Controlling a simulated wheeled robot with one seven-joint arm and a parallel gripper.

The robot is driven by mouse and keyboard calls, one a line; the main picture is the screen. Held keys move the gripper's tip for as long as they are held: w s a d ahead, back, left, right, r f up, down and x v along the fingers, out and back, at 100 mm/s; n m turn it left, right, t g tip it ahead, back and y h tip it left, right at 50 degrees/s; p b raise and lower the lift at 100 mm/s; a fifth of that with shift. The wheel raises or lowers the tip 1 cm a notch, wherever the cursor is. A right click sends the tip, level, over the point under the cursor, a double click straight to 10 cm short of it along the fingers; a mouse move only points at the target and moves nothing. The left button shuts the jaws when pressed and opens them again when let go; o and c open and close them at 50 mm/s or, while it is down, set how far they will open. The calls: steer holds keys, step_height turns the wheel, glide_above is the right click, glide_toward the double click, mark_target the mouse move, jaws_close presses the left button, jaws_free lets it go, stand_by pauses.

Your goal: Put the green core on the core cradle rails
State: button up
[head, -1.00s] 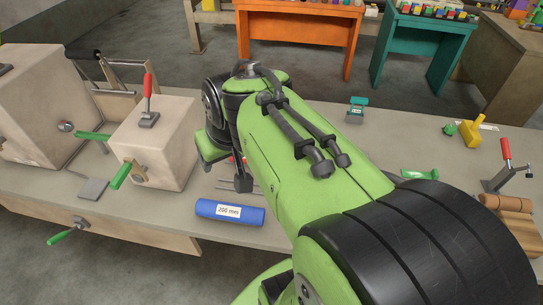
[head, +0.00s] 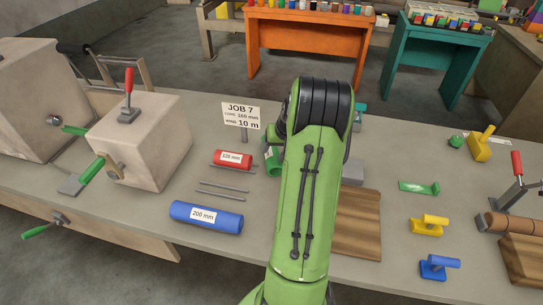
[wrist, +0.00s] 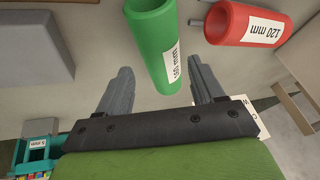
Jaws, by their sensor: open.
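The green core (wrist: 153,40) is a hollow tube with a white label reading 160 mm. In the wrist view it lies between and beyond the fingers of my gripper (wrist: 160,64), which is open and empty. In the head view only the left end of the green core (head: 272,161) shows beside my arm, which hides the rest and the gripper. Two thin parallel grey rods (head: 222,187), which look like the cradle rails, lie on the bench between the red and blue cores. Nothing rests on them.
A red core (head: 233,159) marked 120 mm and a blue core (head: 207,216) marked 200 mm lie near the rods. A JOB 7 sign (head: 241,114) stands behind, reading core 160 mm. A boxy machine (head: 140,140) stands left; a wooden board (head: 358,222) lies right.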

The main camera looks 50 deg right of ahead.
mark_target(273, 152)
steer(key=x, duration=0.5)
steer(key=shift+w+f+b, duration=0.1)
steer(key=shift+w+b, duration=0.05)
steer(key=shift+b, duration=0.25)
steer(key=c, duration=0.9)
